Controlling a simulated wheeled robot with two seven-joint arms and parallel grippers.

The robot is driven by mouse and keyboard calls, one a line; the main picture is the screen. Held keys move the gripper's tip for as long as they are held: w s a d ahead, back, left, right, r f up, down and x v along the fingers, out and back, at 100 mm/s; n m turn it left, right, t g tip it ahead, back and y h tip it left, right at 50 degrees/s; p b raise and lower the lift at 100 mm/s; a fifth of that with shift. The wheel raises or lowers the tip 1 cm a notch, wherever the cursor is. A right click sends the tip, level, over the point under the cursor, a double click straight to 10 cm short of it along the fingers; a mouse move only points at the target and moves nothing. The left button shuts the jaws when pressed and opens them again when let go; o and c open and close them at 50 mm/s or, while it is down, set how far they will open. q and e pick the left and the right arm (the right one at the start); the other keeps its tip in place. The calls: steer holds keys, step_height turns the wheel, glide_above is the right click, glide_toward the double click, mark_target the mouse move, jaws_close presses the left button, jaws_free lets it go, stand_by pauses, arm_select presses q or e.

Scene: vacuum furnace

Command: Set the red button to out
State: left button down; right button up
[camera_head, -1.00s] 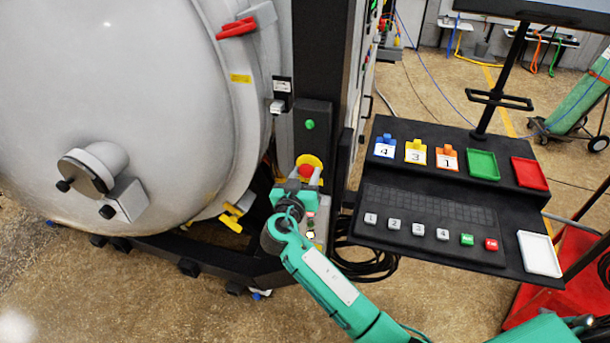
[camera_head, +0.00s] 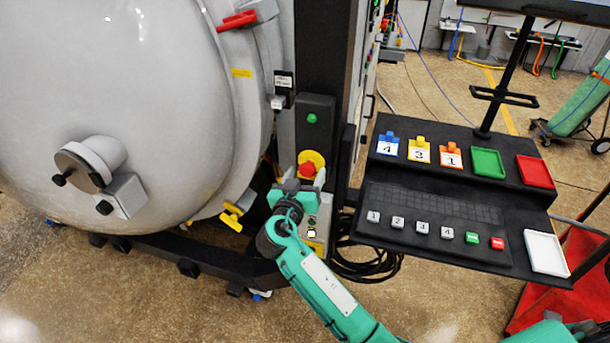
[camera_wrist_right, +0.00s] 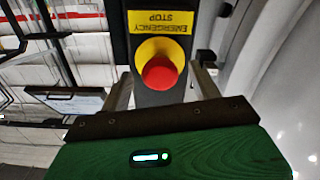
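The red button (camera_head: 307,168) is a round emergency stop on a yellow plate, low on the dark post beside the furnace. It also shows in the right wrist view (camera_wrist_right: 160,72), below upside-down "EMERGENCY STOP" lettering. I cannot tell whether it is in or out. My right gripper (camera_head: 306,175) is at the button, coming from below in the head view. In the right wrist view its two fingers (camera_wrist_right: 163,82) are apart, one on each side of the button with gaps between. It holds nothing. Whether the fingertips reach past the cap is unclear. My left gripper is not in view.
A green button (camera_head: 312,118) sits above on the same post. The large grey furnace door (camera_head: 120,100) stands left, with a yellow handle (camera_head: 232,217) near the gripper. Right is a black console (camera_head: 430,215) with numbered keys and coloured trays. Cables lie on the floor below.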

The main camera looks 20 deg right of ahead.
steer(key=shift+s+a+f, duration=0.1)
steer(key=shift+s+a, duration=0.05)
steer(key=shift+s, duration=0.05)
steer(key=b+v, duration=0.6)
steer(key=v, duration=0.7)
steer(key=shift+s+a, duration=0.15)
